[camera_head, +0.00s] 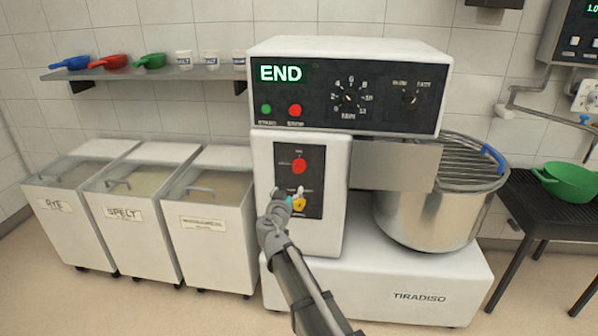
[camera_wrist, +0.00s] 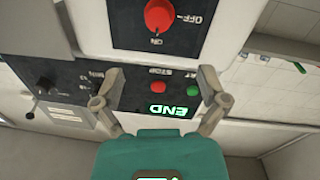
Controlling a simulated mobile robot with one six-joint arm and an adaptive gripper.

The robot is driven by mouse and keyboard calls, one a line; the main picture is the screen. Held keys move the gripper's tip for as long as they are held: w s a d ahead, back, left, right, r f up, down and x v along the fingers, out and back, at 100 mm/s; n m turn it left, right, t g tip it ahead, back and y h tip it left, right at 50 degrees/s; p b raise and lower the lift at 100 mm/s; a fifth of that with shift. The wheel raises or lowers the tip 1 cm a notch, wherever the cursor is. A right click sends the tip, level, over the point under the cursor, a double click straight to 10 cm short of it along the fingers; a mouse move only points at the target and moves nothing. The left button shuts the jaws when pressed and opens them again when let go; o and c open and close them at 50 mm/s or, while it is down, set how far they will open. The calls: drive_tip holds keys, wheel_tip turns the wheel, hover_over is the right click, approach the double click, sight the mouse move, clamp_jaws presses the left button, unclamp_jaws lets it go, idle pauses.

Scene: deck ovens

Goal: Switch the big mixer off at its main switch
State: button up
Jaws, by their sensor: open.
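The big mixer (camera_head: 430,300) stands in the middle of the head view. A red knob (camera_head: 299,165) sits on the dark panel of its white front column. The wrist view shows this red knob (camera_wrist: 158,17) upside down at the top, with ON and OFF printed beside it; its exact setting is hard to read. A yellow control (camera_head: 299,203) lies lower on the panel, partly hidden by my gripper. My gripper (camera_head: 288,189) is in front of the panel, below the red knob. In the wrist view my gripper (camera_wrist: 152,75) is open, with nothing between its fingers.
The mixer's display (camera_head: 281,73) reads END, above a green button (camera_head: 266,109) and a red button (camera_head: 295,110). The steel bowl (camera_head: 425,215) with its guard is at right. Flour bins (camera_head: 130,235) stand at left. A green bowl (camera_head: 570,180) is on a dark stand.

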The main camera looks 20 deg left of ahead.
sight(298, 169)
drive_tip(key=w, duration=0.4)
drive_tip(key=w+a, duration=0.1)
drive_tip(key=w, duration=0.4)
drive_tip(key=w+a, duration=0.1)
drive_tip(key=w, duration=0.3)
drive_tip(key=shift+w+a, duration=0.1)
drive_tip(key=shift+w, duration=0.25)
drive_tip(key=c, duration=1.1)
drive_tip(key=shift+o, duration=0.2)
